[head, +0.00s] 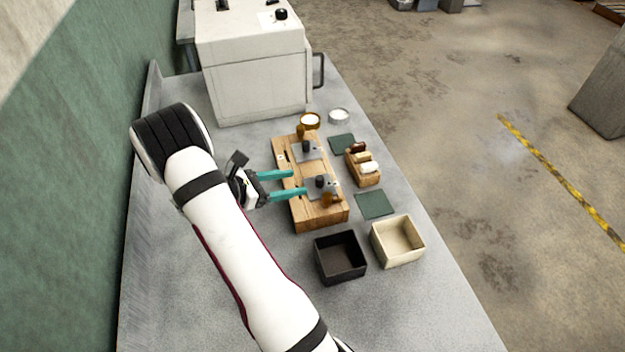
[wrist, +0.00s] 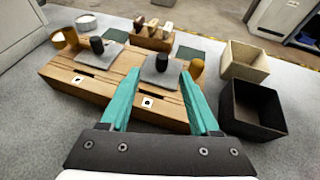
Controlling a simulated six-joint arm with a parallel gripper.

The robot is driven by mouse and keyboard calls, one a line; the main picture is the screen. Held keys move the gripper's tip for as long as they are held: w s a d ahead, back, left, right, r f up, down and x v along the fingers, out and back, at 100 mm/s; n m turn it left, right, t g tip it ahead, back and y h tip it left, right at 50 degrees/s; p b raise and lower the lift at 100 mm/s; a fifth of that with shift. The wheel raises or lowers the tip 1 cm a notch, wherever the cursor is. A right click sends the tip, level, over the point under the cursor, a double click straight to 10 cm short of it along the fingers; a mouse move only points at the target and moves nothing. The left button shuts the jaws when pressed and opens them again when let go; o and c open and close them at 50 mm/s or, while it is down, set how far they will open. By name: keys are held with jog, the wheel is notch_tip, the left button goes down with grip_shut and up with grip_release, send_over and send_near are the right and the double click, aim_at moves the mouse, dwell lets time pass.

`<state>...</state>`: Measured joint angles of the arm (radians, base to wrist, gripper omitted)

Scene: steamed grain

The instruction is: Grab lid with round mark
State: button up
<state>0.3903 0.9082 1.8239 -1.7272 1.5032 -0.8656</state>
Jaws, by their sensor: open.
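A wooden block (head: 318,215) holds two grey lids with black knobs, a far lid (head: 304,153) and a near lid (head: 314,192). In the wrist view the far lid (wrist: 88,57) is at left and the near lid (wrist: 160,80) is in the middle. A small white tag (wrist: 147,102) with a dark, seemingly round mark is on the block's front below the near lid. Another tag (wrist: 78,79), its mark too small to tell, is below the far lid. My gripper (head: 299,182) is open and empty, its teal fingertips at the block's left edge, facing the near lid.
A black box (head: 340,258) and a cream box (head: 398,241) stand in front of the block. A small wooden tray (head: 364,167), green mats (head: 375,205) and white-topped cups lie beyond. A large white machine (head: 255,70) stands at the back.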

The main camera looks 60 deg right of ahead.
aim_at(320, 177)
jog(key=x, duration=0.9)
jog(key=shift+s, duration=0.15)
jog(key=shift+a, duration=0.1)
grip_shut()
